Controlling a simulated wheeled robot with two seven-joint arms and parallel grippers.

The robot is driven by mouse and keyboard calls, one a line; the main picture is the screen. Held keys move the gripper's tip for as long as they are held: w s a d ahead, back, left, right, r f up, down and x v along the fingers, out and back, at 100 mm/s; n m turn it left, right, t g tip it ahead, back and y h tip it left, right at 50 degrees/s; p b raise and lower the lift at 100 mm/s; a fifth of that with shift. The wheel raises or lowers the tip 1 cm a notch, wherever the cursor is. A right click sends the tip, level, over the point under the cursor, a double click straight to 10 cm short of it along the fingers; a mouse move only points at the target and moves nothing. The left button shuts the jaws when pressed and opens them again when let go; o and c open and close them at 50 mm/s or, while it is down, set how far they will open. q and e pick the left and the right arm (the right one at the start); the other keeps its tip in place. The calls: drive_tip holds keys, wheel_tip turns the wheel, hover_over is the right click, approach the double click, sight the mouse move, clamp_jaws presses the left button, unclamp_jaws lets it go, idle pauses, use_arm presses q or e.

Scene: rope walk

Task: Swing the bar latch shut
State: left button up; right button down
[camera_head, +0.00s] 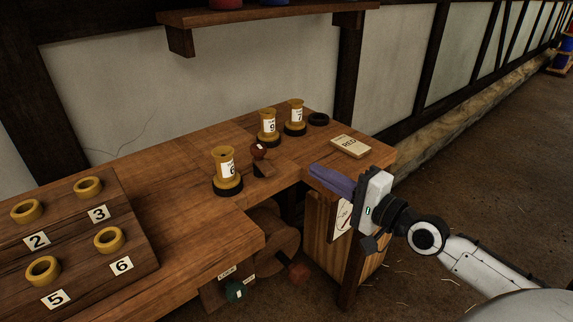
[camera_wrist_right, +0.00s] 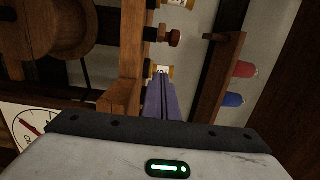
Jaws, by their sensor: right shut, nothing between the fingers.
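My right gripper (camera_head: 316,169) reaches in from the right over the front edge of the bench (camera_head: 190,205). Its purple fingers are shut together with nothing between them; they also show in the wrist view (camera_wrist_right: 160,82). A small dark wooden block with a red ball knob (camera_head: 259,152) stands on the bench left of the fingertips, apart from them. Below the bench is a wooden drum (camera_head: 275,245) with a red knob (camera_head: 299,271) and a green knob (camera_head: 236,291) near small labels. I cannot tell for certain which piece is the bar latch. My left gripper is out of view.
Yellow bobbins numbered 6 (camera_head: 226,168), 9 (camera_head: 268,124) and 7 (camera_head: 295,115) stand on the bench. A RED card (camera_head: 350,146) and a black ring (camera_head: 318,119) lie at the far end. A numbered board (camera_head: 75,245) with yellow rings is at left. A shelf (camera_head: 250,16) hangs above.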

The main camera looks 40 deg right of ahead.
sight(263, 159)
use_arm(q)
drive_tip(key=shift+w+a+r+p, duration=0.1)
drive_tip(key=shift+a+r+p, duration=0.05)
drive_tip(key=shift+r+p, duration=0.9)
use_arm(e)
drive_tip(key=w+a, duration=0.5)
drive_tip(key=w, duration=0.1)
drive_tip(key=shift+w, duration=0.15)
use_arm(q)
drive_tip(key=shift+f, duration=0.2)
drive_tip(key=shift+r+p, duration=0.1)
drive_tip(key=shift+p, duration=0.2)
use_arm(e)
drive_tip(key=shift+a, duration=0.1)
